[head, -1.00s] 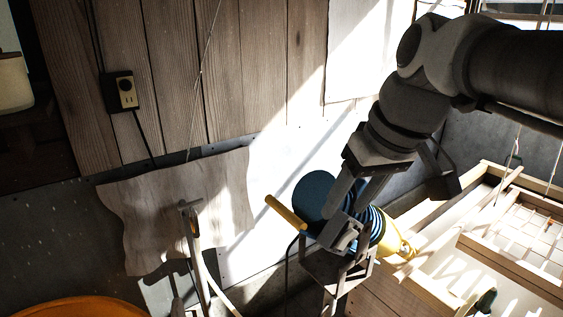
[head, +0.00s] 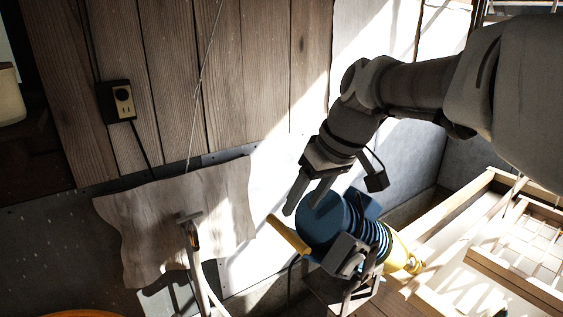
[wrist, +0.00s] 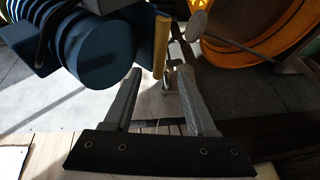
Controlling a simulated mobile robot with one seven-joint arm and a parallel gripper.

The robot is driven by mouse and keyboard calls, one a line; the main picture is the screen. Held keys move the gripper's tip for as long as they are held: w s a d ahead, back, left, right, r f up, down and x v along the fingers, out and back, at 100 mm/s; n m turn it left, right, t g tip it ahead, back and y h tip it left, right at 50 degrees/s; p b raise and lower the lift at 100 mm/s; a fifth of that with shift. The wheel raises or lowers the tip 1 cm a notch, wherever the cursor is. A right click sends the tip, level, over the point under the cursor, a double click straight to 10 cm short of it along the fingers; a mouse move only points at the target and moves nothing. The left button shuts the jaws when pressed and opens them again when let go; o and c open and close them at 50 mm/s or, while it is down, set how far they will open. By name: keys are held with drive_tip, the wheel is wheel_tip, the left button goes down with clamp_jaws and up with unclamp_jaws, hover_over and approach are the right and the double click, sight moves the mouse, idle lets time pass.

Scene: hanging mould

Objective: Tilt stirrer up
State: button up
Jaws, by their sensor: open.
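The stirrer has a blue motor body (head: 322,220) with ribbed rings, a yellow handle (head: 288,235) on its left and a yellow end piece (head: 401,256) at lower right. It lies tilted on a dark metal stand (head: 345,260). My gripper (head: 301,206) is open and empty, just above the handle and beside the motor's upper left. In the wrist view the yellow handle (wrist: 161,45) stands just beyond and between the fingertips (wrist: 160,72), with the blue motor (wrist: 105,50) to the left. I cannot tell whether a finger touches the handle.
A wooden frame (head: 500,235) with a grid fills the lower right. A pale pole (head: 194,255) stands left of the stirrer. An orange tub (wrist: 250,35) shows at the wrist view's upper right. A plank wall with an outlet (head: 121,101) is behind.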

sight(287, 228)
drive_tip(key=x, duration=0.7)
drive_tip(key=shift+w+a+f, duration=0.1)
drive_tip(key=shift+f, duration=0.2)
clamp_jaws()
idle(1.0)
